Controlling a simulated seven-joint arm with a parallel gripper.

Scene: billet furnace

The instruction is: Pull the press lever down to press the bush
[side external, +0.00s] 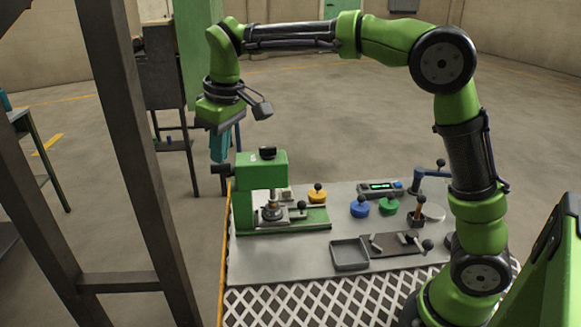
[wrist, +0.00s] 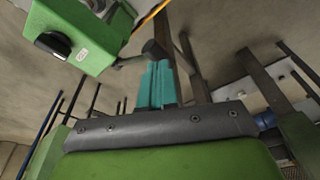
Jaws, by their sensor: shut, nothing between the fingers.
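The green press (side external: 262,172) stands at the left end of the work plate, and its head also shows at the upper left of the wrist view (wrist: 95,55). The press lever is a short rod with a dark knob (side external: 221,169) sticking out to the left of the head; the knob (wrist: 153,49) also shows in the wrist view. My gripper (side external: 218,160) points down at the knob with its teal fingers shut and empty. The fingertips (wrist: 158,66) appear at or just above the knob; I cannot tell whether they touch. A metallic bush-like part (side external: 272,211) sits under the press ram.
Blue (side external: 360,207), green (side external: 388,205) and yellow (side external: 317,194) knobbed pieces stand right of the press. A grey tray (side external: 350,254) lies in front, and a small display box (side external: 380,188) behind. A dark steel frame (side external: 128,140) rises at the left.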

